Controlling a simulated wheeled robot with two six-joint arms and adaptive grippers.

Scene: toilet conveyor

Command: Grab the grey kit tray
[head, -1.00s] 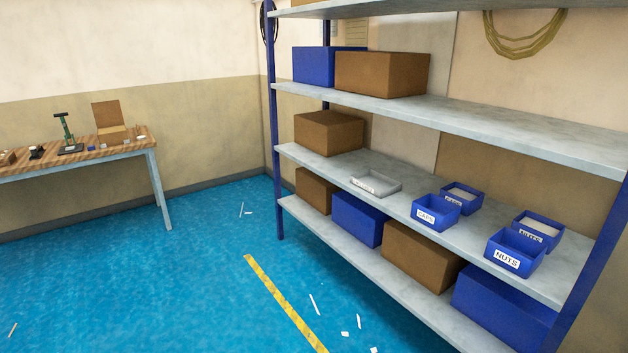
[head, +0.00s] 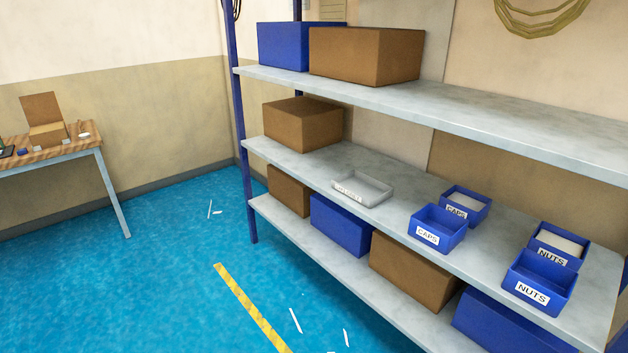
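The grey kit tray (head: 374,190) is shallow and light grey, with a white label on its front side. It sits flat on the middle shelf (head: 300,162) of the rack, between a cardboard box on its left and the blue CAPS bins on its right. Its front edge is near the shelf's front edge. The label's text is too small to read surely. Neither of my grippers shows in the head view.
A cardboard box (head: 302,124), blue CAPS bins (head: 437,229) and blue NUTS bins (head: 540,282) share the tray's shelf. A blue rack post (head: 240,130) stands at left. A wooden workbench (head: 60,146) is far left. The blue floor (head: 150,270) before the rack is mostly clear, with small white scraps.

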